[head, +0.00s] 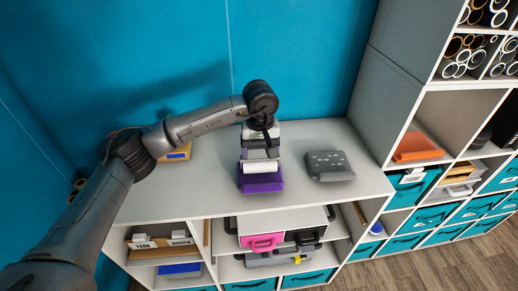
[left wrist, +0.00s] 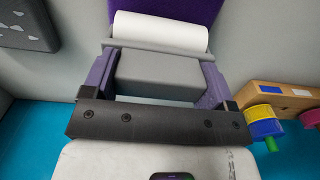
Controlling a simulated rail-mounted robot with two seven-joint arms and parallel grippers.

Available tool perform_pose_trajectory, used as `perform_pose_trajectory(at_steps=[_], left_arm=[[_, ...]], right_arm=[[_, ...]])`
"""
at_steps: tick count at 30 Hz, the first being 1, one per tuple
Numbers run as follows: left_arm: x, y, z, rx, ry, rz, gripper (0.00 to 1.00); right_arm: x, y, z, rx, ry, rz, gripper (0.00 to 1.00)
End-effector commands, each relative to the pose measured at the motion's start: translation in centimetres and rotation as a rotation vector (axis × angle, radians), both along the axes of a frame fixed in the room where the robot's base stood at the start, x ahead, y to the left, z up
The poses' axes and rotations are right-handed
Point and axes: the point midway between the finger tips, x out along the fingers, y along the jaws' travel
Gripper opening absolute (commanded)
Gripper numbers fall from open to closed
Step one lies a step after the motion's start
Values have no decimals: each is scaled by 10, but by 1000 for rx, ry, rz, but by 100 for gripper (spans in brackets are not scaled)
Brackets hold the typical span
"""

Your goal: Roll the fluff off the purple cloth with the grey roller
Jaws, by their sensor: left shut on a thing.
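The purple cloth (head: 261,186) lies on the grey worktop near its front edge; part of it shows at the top of the left wrist view (left wrist: 190,8). The grey roller has a white roll (head: 260,167) and a grey handle (left wrist: 158,74). In the left wrist view the white roll (left wrist: 160,31) lies across the purple cloth. My left gripper (head: 261,150) is shut on the grey handle, one purple finger on each side. The roll appears over the cloth; I cannot tell whether it touches. I cannot make out any fluff. My right gripper is not in view.
A dark grey block with pale dots (head: 328,166) stands right of the cloth. A wooden box with coloured discs (left wrist: 280,103) stands on the other side. A blue wall is behind. Shelves with rolls (head: 468,55) rise at the right. The worktop's front edge is close.

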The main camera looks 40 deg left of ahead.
Motion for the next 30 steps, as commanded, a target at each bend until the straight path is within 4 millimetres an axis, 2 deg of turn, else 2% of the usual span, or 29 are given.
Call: perform_pose_trajectory(at_steps=[30], left_arm=[[0, 0, 69, -1, -1, 0, 37]], right_arm=[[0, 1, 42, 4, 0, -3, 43]])
